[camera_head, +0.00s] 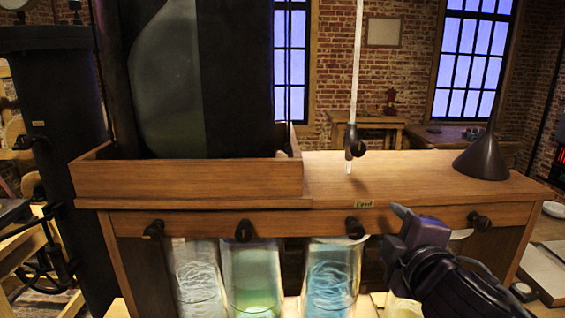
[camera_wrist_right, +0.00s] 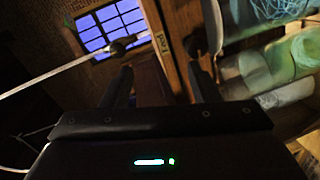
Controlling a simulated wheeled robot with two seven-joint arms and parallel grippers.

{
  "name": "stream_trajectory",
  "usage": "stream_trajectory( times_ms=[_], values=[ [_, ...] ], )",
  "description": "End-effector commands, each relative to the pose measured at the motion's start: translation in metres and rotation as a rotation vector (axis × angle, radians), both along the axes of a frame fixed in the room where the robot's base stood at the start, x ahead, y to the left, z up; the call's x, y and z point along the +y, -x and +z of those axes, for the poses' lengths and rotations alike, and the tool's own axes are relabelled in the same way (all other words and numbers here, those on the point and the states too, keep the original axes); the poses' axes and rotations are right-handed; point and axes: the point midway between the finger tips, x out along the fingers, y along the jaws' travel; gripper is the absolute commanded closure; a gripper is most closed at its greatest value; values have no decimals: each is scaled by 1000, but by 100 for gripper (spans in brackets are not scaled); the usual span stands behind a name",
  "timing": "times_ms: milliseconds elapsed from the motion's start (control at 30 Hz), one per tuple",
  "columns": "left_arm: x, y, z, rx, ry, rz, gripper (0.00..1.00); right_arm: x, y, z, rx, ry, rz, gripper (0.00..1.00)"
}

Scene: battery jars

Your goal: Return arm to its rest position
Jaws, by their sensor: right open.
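My right gripper (camera_head: 401,226) is in front of the wooden cabinet, just right of the third jar, with its arm coming in from the lower right. In the right wrist view its two fingers (camera_wrist_right: 160,85) are apart with nothing between them. Three glass jars hang or stand under the cabinet front: one with pale coils (camera_head: 200,285), one with green liquid (camera_head: 252,285) and one with blue coils (camera_head: 330,280). A yellowish jar (camera_head: 403,308) is partly hidden by my right arm. My left gripper does not show.
The wooden cabinet (camera_head: 420,165) has several dark knobs along its front and a small label (camera_head: 364,204). A black cone (camera_head: 483,158) stands at its right end. A thin white rod (camera_head: 357,70) rises by a dark clamp (camera_head: 354,142). A tall dark case (camera_head: 235,80) sits in the wooden tray (camera_head: 190,182).

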Motion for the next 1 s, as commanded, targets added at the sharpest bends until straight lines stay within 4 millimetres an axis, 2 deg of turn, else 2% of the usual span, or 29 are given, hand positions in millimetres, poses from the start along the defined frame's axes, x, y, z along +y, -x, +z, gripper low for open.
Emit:
stream_trajectory(
  times_ms=[267,367,400,500,600,700,900,1000],
  values=[
    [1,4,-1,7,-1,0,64,-3,18,-95,248,-268,-106,45],
    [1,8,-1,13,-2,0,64,-5,37,-147,388,-410,-193,45],
    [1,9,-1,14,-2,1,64,-6,48,-170,452,-474,-238,45],
    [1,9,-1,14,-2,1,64,-9,79,-219,596,-612,-359,45],
    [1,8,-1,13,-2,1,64,-10,107,-254,705,-709,-465,45],
    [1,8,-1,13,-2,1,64,-10,134,-282,794,-786,-563,45],
    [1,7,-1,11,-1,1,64,-10,185,-323,940,-901,-745,45],
    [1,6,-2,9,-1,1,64,-10,203,-343,992,-936,-820,45]
  ],
)
